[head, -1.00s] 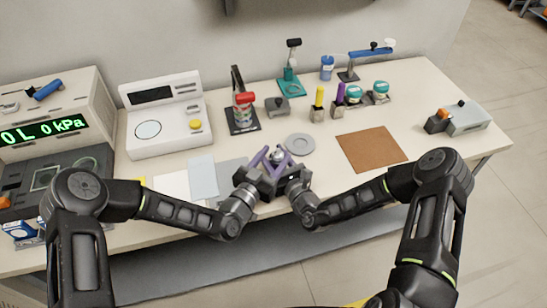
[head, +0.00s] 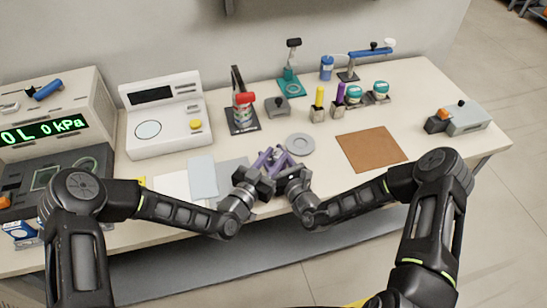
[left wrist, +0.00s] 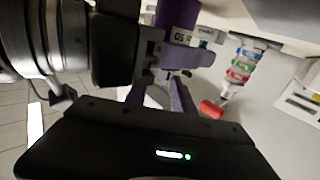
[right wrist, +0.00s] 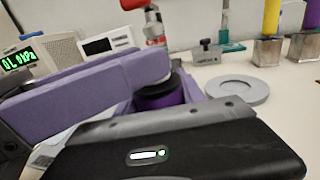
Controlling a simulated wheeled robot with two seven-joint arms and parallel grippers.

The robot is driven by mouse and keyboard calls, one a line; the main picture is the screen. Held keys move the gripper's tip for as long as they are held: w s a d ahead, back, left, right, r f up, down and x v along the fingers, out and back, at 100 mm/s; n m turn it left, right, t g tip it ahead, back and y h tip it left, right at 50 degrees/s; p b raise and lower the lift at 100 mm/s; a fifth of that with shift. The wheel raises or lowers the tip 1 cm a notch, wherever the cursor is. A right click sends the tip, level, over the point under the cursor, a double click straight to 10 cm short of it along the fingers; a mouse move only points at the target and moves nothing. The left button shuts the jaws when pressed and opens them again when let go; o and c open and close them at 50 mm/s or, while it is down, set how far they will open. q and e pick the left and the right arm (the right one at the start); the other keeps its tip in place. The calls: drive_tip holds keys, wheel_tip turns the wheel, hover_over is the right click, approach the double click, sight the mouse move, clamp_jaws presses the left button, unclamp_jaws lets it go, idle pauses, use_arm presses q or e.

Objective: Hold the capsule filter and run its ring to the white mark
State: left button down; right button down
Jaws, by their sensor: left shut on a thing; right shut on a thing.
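The capsule filter shows as a purple cylinder with a pale printed label in the left wrist view (left wrist: 178,20). In the right wrist view its dark-topped purple body (right wrist: 160,96) shows between the purple fingers. My left gripper (head: 266,160) and my right gripper (head: 284,162) meet close together above the front of the table. Both are shut on the filter, which their fingers largely hide in the head view. The line between ring and body is hidden, and I cannot make out the white mark.
A grey round dish (head: 300,144) lies just behind the grippers. A brown mat (head: 370,148) is to the right. A red-topped stand (head: 243,112), a white instrument (head: 160,115) and a pressure display box (head: 50,115) stand behind and left. The table's front edge is close below.

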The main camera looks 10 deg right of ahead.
use_arm(q)
drive_tip(key=shift+w+a+m+g+h, duration=0.1)
drive_tip(key=shift+w+m+g+h, duration=0.05)
drive_tip(key=shift+m+g+h, duration=0.6)
drive_tip(key=shift+w+a+m+g+h, duration=0.1)
drive_tip(key=shift+m+g+h, duration=0.55)
drive_tip(key=shift+g, duration=0.2)
drive_tip(key=c, duration=1)
unclamp_jaws()
drive_tip(key=shift+c, duration=0.2)
drive_tip(key=v, duration=1.2)
use_arm(e)
drive_tip(key=c, duration=0.6)
unclamp_jaws()
